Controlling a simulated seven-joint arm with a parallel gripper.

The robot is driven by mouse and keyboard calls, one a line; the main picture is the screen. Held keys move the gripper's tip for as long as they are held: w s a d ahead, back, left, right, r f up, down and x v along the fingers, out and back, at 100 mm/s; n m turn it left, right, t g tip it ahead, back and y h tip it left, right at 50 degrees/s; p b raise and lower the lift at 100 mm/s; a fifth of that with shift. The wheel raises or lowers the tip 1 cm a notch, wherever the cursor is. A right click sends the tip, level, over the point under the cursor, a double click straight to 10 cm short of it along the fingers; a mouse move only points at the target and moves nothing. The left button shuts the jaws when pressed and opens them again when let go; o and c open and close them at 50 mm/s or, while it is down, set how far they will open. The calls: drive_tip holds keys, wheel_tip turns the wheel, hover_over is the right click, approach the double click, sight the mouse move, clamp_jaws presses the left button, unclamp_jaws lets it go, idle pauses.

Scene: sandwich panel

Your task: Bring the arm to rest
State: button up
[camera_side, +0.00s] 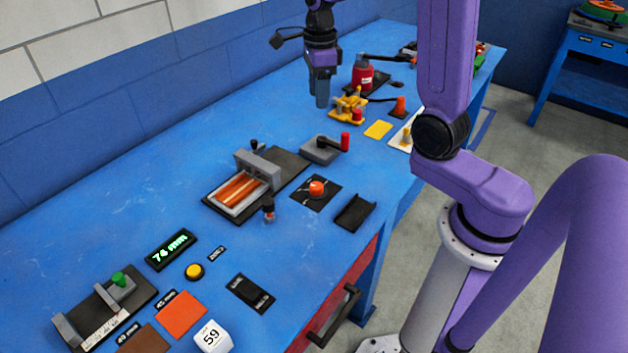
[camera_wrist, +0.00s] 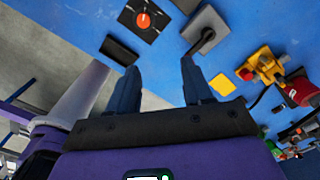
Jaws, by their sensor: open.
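My gripper (camera_side: 322,92) hangs pointing down above the far part of the blue workbench (camera_side: 100,235), with nothing under its fingertips touching it that I can make out. In the wrist view my gripper (camera_wrist: 159,72) shows two dark blue fingers well apart, with nothing between them. My purple arm reaches in from the right in the side view and hides part of the bench's right edge.
Near the gripper are a yellow fixture (camera_side: 347,110), a red container (camera_side: 362,73) and a grey crank block (camera_side: 321,150). Nearer stand a grey clamp with striped panel (camera_side: 241,190), an orange knob (camera_side: 317,187) and a black tray (camera_side: 355,213). Bare bench lies along the wall.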

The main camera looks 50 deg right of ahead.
drive_tip(key=s+a+n, duration=1)
drive_tip(key=a+n, duration=0.1)
drive_tip(key=n, duration=0.8)
drive_tip(key=s+a+n, duration=0.2)
drive_tip(key=s+n, duration=1.3)
drive_tip(key=n, duration=0.4)
drive_tip(key=shift+s+f+n, duration=0.3)
drive_tip(key=shift+s+f, duration=0.05)
drive_tip(key=shift+s, duration=0.05)
